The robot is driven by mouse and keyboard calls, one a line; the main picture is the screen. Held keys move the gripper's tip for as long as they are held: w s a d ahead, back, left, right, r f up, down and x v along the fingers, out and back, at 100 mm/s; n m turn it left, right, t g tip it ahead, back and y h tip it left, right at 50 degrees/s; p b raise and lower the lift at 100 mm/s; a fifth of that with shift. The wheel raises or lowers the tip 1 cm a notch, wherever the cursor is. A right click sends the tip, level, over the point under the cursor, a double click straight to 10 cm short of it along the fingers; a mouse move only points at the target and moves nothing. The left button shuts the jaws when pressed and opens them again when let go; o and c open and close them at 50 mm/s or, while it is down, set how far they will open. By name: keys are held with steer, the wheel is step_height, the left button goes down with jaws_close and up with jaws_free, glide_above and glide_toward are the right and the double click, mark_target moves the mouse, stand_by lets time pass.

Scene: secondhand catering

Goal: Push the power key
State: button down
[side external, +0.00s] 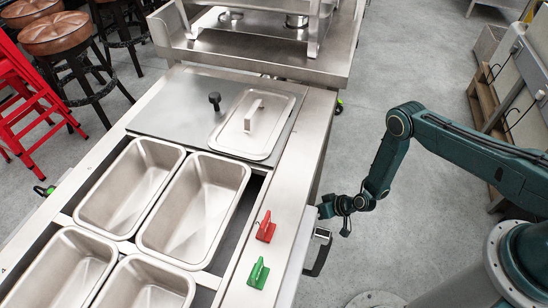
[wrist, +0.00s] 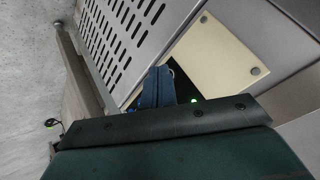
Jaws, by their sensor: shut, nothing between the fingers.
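My gripper (side external: 325,209) is low beside the right side of the steel counter (side external: 306,135), with its end close to the side wall. In the wrist view my gripper (wrist: 163,72) is shut and empty, its blue fingers pointing at a cream plate (wrist: 222,55) on the side panel. A small green light (wrist: 194,100) glows just right of the fingers, in a dark patch at the plate's lower edge. I cannot make out the power key's shape; the fingers and wrist cover part of that area. I cannot tell whether the fingertips touch the panel.
A slotted vent panel (wrist: 125,35) is left of the plate. A dark handle (side external: 320,252) sticks out from the counter side, near my gripper. Floor (side external: 395,255) is open to the right.

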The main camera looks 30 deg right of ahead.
steer(key=shift+s+d, duration=0.4)
steer(key=shift+d, duration=0.1)
stand_by(0.3)
steer(key=s+d, duration=0.4)
steer(key=shift+s, duration=0.15)
stand_by(0.6)
steer(key=shift+r, duration=0.1)
